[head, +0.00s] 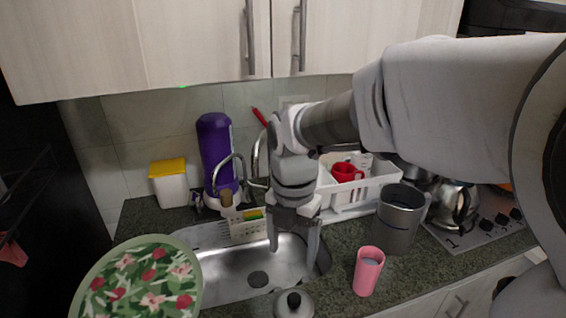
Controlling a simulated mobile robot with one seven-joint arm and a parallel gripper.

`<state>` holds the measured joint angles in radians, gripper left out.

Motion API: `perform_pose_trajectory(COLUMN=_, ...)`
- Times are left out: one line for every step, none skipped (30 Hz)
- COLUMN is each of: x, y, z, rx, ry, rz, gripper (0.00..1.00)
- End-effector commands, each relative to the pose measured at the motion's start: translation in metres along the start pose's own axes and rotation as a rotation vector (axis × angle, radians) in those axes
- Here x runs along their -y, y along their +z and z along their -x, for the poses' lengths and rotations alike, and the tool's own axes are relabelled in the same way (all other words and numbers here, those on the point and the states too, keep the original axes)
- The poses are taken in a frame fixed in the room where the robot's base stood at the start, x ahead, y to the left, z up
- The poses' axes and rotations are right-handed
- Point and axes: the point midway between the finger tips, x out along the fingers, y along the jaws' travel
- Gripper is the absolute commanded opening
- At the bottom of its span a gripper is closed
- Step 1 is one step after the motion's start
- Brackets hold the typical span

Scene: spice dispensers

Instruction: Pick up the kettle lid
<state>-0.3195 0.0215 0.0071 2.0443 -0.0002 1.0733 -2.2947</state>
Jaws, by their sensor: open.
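The kettle lid (292,304) is a grey metal lid with a black knob. It lies at the bottom centre of the head view, at the front edge of the sink, and its lower part is cut off by the picture's edge. My gripper (293,250) points down over the right part of the sink, behind and above the lid. Its two fingers are apart with nothing between them. The kettle (454,204) is shiny metal and stands on the stove at the right, partly behind my arm and a grey pot.
A floral plate (140,281) is at lower left. A white dish rack (377,184) with a red mug (346,172) and a faucet (259,153) are behind.

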Motion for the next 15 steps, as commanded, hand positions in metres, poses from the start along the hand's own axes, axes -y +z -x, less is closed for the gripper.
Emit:
perform_pose_trajectory(x=-0.001, y=0.000, z=-0.006, rx=-0.003, ry=-0.003, rz=0.013, gripper=0.80)
perform_pose_trajectory(x=-0.001, y=0.000, z=-0.009, rx=-0.004, ry=-0.004, rz=0.017, gripper=0.80)
perform_pose_trajectory(x=-0.001, y=-0.001, z=-0.016, rx=-0.005, ry=-0.006, rz=0.020, gripper=0.80)
perform_pose_trajectory(x=-0.001, y=-0.001, z=-0.021, rx=-0.005, ry=-0.006, rz=0.020, gripper=0.80)
perform_pose_trajectory(x=0.000, y=-0.001, z=-0.027, rx=-0.006, ry=-0.006, rz=0.019, gripper=0.80)
perform_pose_trajectory(x=0.000, y=-0.001, z=-0.036, rx=-0.006, ry=-0.006, rz=0.019, gripper=0.80)
perform_pose_trajectory(x=0.000, y=-0.001, z=-0.043, rx=-0.007, ry=-0.008, rz=0.018, gripper=0.80)
perform_pose_trajectory(x=0.000, y=-0.001, z=-0.050, rx=-0.006, ry=-0.006, rz=0.018, gripper=0.80)
perform_pose_trajectory(x=0.000, y=-0.001, z=-0.059, rx=-0.006, ry=-0.006, rz=0.017, gripper=0.80)
perform_pose_trajectory(x=0.000, y=-0.001, z=-0.066, rx=-0.007, ry=-0.008, rz=0.017, gripper=0.80)
perform_pose_trajectory(x=0.000, y=0.000, z=-0.072, rx=-0.006, ry=-0.006, rz=0.016, gripper=0.80)
perform_pose_trajectory(x=0.000, y=-0.001, z=-0.081, rx=-0.006, ry=-0.006, rz=0.017, gripper=0.80)
perform_pose_trajectory(x=0.000, y=-0.001, z=-0.087, rx=-0.007, ry=-0.007, rz=0.017, gripper=0.80)
perform_pose_trajectory(x=0.000, y=-0.001, z=-0.093, rx=-0.006, ry=-0.006, rz=0.017, gripper=0.80)
perform_pose_trajectory(x=0.000, y=0.000, z=-0.100, rx=-0.005, ry=-0.006, rz=0.016, gripper=0.80)
